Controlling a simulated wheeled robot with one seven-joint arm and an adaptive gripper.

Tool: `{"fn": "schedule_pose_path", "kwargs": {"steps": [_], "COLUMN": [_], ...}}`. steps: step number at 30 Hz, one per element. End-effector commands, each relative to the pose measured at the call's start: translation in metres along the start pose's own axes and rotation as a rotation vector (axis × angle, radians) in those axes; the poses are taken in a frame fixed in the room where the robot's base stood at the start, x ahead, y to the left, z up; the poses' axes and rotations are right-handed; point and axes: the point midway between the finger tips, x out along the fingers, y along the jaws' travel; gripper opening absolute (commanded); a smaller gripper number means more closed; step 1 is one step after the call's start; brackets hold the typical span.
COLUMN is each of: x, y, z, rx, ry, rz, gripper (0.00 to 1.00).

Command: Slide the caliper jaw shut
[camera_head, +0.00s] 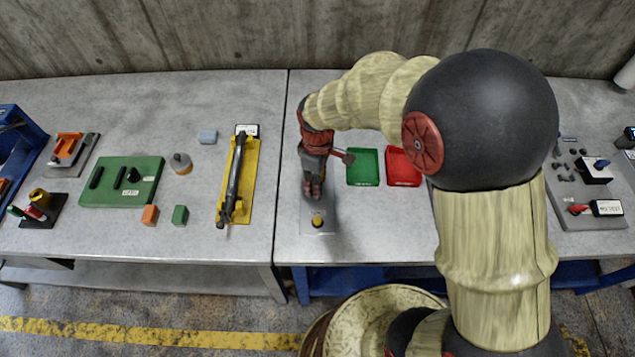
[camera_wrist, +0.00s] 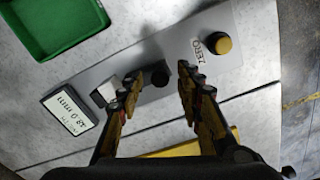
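The caliper's grey base plate (camera_wrist: 222,22) lies on the table under my gripper. In the wrist view its white display (camera_wrist: 73,108) shows a small inverted reading that looks like 48.0 mm. My gripper (camera_wrist: 172,68) is open, pointing down over the plate (camera_head: 313,192). Contact with the dark part cannot be told.
A green tray (camera_head: 363,167) and a red tray (camera_head: 402,168) stand right of my gripper. A yellow holder (camera_head: 250,180) with a dark tool is on the left table. A green board (camera_head: 120,190) and small blocks lie farther left. My arm hides part of the right table.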

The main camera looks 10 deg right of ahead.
Motion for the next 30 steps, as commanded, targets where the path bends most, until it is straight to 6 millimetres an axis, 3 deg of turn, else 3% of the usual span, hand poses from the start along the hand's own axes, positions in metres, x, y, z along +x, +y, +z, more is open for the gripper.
{"fn": "schedule_pose_path", "kwargs": {"steps": [5,24,30], "x": [-0.0004,-0.0005,-0.0005], "y": [0.0001,-0.0001,0.0003], "z": [0.0,0.0,-0.0002], "rx": [0.0,0.0,0.0], "ry": [0.0,0.0,0.0], "rz": [0.0,0.0,0.0], "gripper": [0.35,0.0,0.0]}}
